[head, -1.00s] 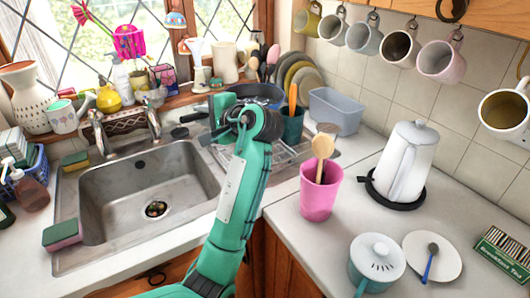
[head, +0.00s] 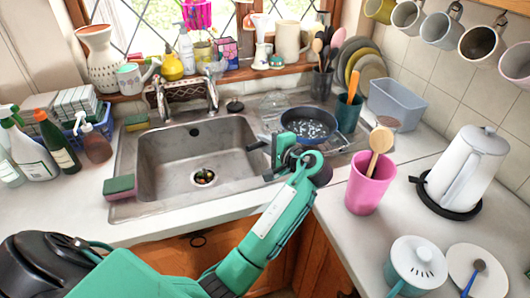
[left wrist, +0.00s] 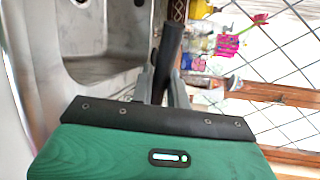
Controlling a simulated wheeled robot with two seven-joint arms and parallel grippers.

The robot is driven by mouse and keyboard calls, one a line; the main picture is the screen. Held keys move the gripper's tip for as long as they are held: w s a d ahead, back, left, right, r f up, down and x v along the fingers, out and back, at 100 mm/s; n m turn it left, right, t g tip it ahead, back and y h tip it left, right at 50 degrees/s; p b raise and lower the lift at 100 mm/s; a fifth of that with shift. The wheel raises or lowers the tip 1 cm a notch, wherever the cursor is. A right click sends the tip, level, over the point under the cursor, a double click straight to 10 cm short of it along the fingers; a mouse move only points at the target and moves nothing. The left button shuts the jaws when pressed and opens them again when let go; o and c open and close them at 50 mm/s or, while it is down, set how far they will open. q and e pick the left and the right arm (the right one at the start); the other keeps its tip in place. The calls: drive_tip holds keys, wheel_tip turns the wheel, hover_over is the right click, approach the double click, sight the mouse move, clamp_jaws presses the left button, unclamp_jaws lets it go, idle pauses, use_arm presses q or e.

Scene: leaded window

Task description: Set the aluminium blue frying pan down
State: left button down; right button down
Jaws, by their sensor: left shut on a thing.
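The blue frying pan (head: 309,125) has a dark speckled inside and shows in the head view over the draining area right of the sink. It looks roughly level; I cannot tell whether its base touches what is below. My left gripper (head: 282,150) is in front and to the left of it, shut on its black handle, whose end sticks out left toward the sink. In the left wrist view the handle (left wrist: 172,45) lies between the fingers of the left gripper (left wrist: 165,85). The pan's body is out of that view. My right gripper is not in view.
A wire rack (head: 335,142), a teal utensil pot (head: 348,114) and a grey tub (head: 396,103) are close to the pan's right. A pink cup (head: 369,185) stands on the right counter. The sink (head: 190,165) is mostly empty. A glass dome-like item (head: 274,103) sits behind.

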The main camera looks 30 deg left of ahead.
use_arm(q)
wheel_tip(320, 180, down, 4)
drive_tip(key=shift+r, duration=0.15)
drive_tip(key=c, duration=1.4)
unclamp_jaws()
drive_tip(key=shift+o, duration=0.2)
drive_tip(key=shift+s, duration=0.1)
drive_tip(key=p+v, duration=0.5)
drive_tip(key=v, duration=0.6)
drive_tip(key=shift+d+r, duration=0.1)
drive_tip(key=shift+s+d, duration=0.15)
drive_tip(key=shift+d, duration=0.25)
drive_tip(key=shift+s, duration=0.1)
